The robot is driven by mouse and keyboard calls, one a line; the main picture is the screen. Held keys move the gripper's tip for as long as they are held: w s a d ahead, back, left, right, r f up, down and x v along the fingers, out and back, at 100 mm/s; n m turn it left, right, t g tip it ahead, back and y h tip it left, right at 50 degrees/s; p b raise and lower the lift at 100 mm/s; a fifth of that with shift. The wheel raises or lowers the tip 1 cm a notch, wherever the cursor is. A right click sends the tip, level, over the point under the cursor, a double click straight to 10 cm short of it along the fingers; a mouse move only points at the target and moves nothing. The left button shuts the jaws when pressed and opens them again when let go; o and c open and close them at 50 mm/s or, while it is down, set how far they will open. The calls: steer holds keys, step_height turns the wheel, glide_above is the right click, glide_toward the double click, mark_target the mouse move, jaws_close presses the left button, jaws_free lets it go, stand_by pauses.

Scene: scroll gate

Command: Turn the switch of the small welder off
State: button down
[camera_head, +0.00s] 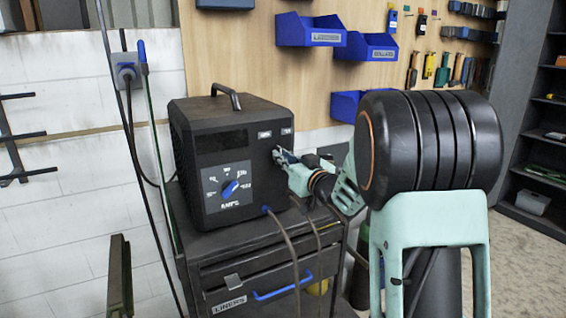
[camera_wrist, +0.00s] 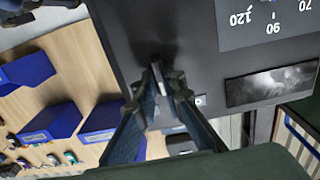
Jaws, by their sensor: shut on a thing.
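The small welder (camera_head: 230,150) is a black box with a top handle, a dark display and a blue amps dial (camera_head: 230,188). It stands on a dark cart. My gripper (camera_head: 279,154) reaches in from the right to the upper right of the welder's front, just below two small pale labels. In the wrist view my gripper (camera_wrist: 160,78) has its fingertips close together at the welder's dark front panel (camera_wrist: 190,35). It is shut on the switch, which the fingers mostly hide. I cannot tell the switch's position.
The cart (camera_head: 262,268) has drawers with a blue handle. Cables hang from the welder's lower front. Blue bins (camera_head: 312,30) and tools hang on the wooden wall board behind. A dark shelf unit (camera_head: 540,110) stands at the far right. A dark post (camera_head: 120,277) rises at the front left.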

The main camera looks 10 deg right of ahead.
steer(key=shift+f+n+b, duration=0.1)
steer(key=shift+n+b, duration=3.8)
steer(key=shift+b, duration=0.2)
steer(key=c, duration=2)
jaws_free()
steer(key=v, duration=1.2)
